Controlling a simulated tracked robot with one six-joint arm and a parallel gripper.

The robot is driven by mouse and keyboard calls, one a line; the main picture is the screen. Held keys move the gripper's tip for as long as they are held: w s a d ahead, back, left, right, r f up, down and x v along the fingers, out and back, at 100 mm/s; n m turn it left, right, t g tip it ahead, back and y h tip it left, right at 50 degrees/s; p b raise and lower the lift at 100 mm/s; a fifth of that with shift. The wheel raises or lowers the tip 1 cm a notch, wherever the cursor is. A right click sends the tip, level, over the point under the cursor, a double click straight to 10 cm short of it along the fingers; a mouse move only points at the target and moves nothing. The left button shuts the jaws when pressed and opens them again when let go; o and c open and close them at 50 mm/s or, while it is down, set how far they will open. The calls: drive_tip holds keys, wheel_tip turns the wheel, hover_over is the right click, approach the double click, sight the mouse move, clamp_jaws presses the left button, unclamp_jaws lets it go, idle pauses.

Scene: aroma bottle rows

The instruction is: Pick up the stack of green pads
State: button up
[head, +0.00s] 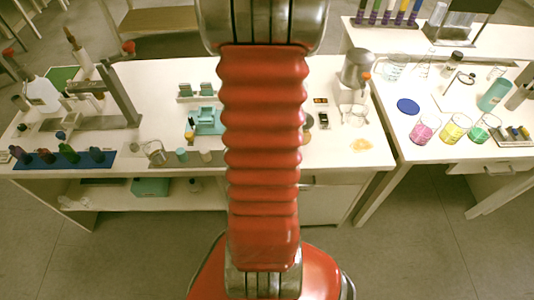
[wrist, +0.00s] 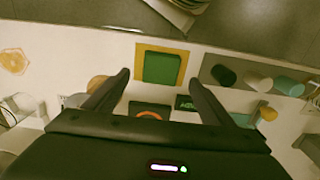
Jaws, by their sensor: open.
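The stack of green pads (wrist: 162,68) shows in the wrist view as a dark green square block on a flat yellow square (wrist: 140,70), close to the table's edge. My gripper (wrist: 159,77) is open and empty. Its two dark fingers reach up from below, one tip left and one right of the stack in the picture. The stack appears between and slightly beyond the tips; I cannot tell the height gap. In the head view my red arm hides the stack and the gripper.
In the wrist view a grey strip with short cylinders (wrist: 258,82) lies right of the stack. A brown disc (wrist: 97,84) lies to the left, and dark items (wrist: 150,110) sit between the fingers. The orange patch (head: 361,145) and metal pot (head: 356,70) are right of my arm.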

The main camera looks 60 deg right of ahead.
drive_tip(key=shift+d+f, duration=0.1)
drive_tip(key=shift+f, duration=2.5)
drive_tip(key=shift+c, duration=0.3)
drive_tip(key=c, duration=1.1)
